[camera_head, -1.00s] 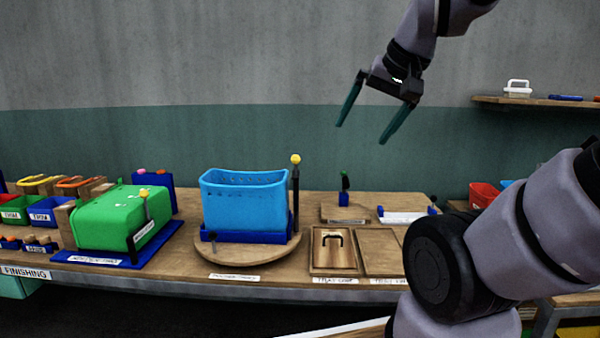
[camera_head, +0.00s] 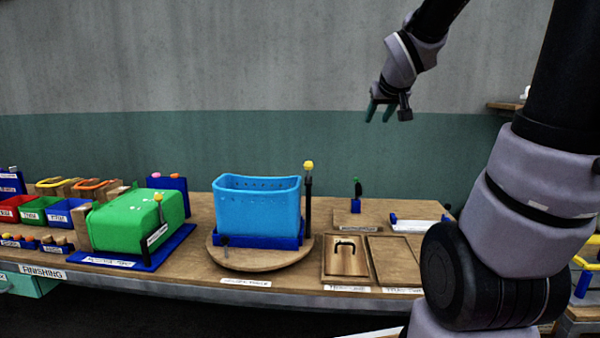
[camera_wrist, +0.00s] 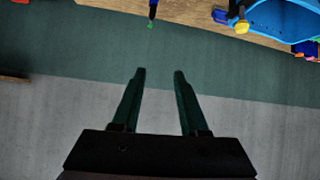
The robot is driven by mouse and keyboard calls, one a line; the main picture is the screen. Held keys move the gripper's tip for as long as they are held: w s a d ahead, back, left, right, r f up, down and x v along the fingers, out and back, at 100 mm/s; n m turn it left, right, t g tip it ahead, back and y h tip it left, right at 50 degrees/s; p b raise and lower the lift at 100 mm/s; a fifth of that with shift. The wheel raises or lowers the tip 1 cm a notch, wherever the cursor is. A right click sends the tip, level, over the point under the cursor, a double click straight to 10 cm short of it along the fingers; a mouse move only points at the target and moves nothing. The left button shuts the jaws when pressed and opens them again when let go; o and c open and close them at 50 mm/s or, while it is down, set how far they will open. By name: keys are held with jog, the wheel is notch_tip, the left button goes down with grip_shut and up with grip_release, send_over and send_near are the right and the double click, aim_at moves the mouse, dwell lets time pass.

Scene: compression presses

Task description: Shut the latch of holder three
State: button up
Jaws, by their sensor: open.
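A blue bin (camera_head: 257,206) stands in a dark blue base (camera_head: 262,241) on a round wooden turntable (camera_head: 262,262). The label (camera_head: 246,282) below it is too blurred to read surely, so I cannot confirm this is holder three. An upright black post (camera_head: 308,205) with a yellow knob (camera_head: 308,165) stands at the bin's right. The knob and bin also show in the wrist view at upper right (camera_wrist: 242,27) (camera_wrist: 285,18). My gripper (camera_head: 379,113) is open and empty, high above the bench and right of the bin; its two fingers show apart in the wrist view (camera_wrist: 160,72).
Small bins fill the far left. A wooden lid with a black handle (camera_head: 345,257) and a small stand with a green-topped post (camera_head: 356,195) lie right.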

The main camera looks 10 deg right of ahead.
jog(key=w+a+f+n+t+y, duration=0.1)
jog(key=w+a+f+n+y, duration=0.2)
jog(key=w, duration=0.5)
jog(key=w+f+n+t+y, duration=0.1)
jog(key=w+f+n+y, duration=0.4)
jog(key=w, duration=0.3)
jog(key=n+g+y, duration=0.5)
jog(key=n+y, duration=0.2)
jog(key=y, duration=0.3)
send_near(309, 171)
jog(key=w+x, duration=0.1)
jog(key=x, duration=1.2)
jog(key=shift+s, duration=0.2)
grip_shut()
